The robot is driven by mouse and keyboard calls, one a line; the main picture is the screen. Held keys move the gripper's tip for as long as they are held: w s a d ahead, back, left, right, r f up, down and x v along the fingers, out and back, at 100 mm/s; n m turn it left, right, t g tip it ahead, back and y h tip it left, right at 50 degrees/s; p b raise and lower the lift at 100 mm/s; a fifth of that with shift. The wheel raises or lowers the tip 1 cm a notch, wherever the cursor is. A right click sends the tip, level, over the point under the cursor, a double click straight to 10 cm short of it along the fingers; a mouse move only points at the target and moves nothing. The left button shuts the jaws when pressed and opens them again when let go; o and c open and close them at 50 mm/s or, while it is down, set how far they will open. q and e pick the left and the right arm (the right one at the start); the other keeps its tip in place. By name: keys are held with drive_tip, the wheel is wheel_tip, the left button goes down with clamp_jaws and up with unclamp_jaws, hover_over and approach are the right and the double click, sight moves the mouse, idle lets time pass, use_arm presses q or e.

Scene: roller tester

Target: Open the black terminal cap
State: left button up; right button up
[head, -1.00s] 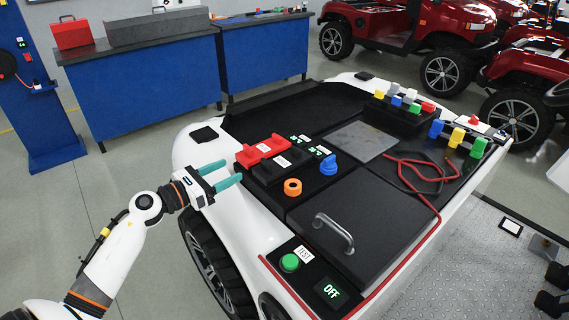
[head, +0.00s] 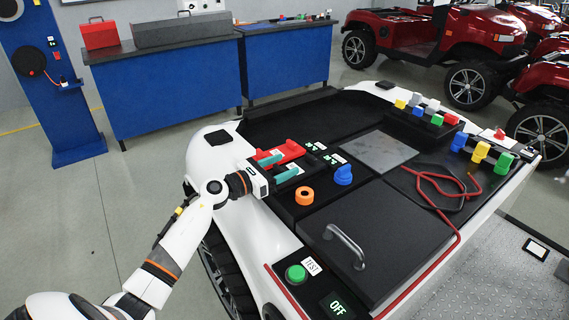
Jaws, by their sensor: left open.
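The black terminal cap (head: 302,166) is a low dark block on the near left of the cart's black deck, beside the red terminal cap (head: 290,149). It looks closed, and my gripper partly hides it. My left gripper (head: 281,163) is open, with its two teal fingers apart. One finger overlaps the red cap's near end in the picture and the other overlaps the black cap's near end. I cannot tell whether either finger touches a cap. My right gripper is not in view.
An orange ring knob (head: 305,196) and a blue knob (head: 343,175) stand close by to the right. A black lid with a metal handle (head: 344,246), a green button (head: 296,273) and an OFF display (head: 336,306) lie nearer. Red cable (head: 450,189) lies on the right.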

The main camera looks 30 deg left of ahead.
use_arm(q)
drive_tip(key=shift+w+d, duration=0.25)
drive_tip(key=shift+w, duration=0.3)
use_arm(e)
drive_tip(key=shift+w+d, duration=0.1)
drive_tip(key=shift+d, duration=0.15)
